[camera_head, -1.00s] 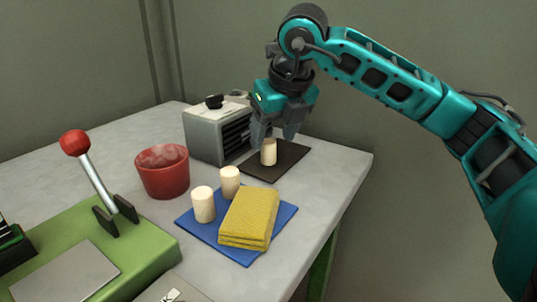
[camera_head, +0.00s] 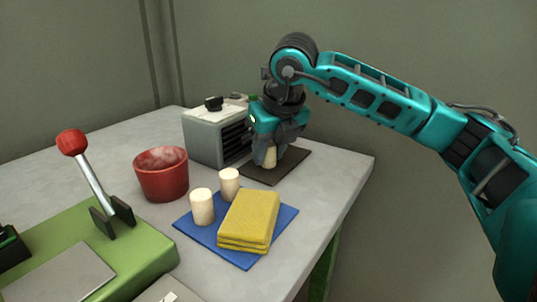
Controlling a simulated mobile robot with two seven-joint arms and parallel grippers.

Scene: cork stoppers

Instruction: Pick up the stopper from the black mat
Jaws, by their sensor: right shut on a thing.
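The cork stopper (camera_head: 271,158) is a pale, upright cylinder at the black mat (camera_head: 258,176). My right gripper (camera_head: 269,157) has come down over it and is shut on it, with the fingers hiding much of its sides. Whether the stopper still touches the mat I cannot tell. Two similar pale stoppers, a nearer one (camera_head: 202,207) and a farther one (camera_head: 229,184), stand upright on the blue mat (camera_head: 246,262). My left gripper is not in view.
A folded yellow cloth (camera_head: 248,219) lies on the blue mat. A red cup (camera_head: 161,174) stands left of it. A grey slotted box (camera_head: 207,140) stands close behind the black mat. A green machine with a red-knobbed lever (camera_head: 72,142) is at the left. The table's right edge is near.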

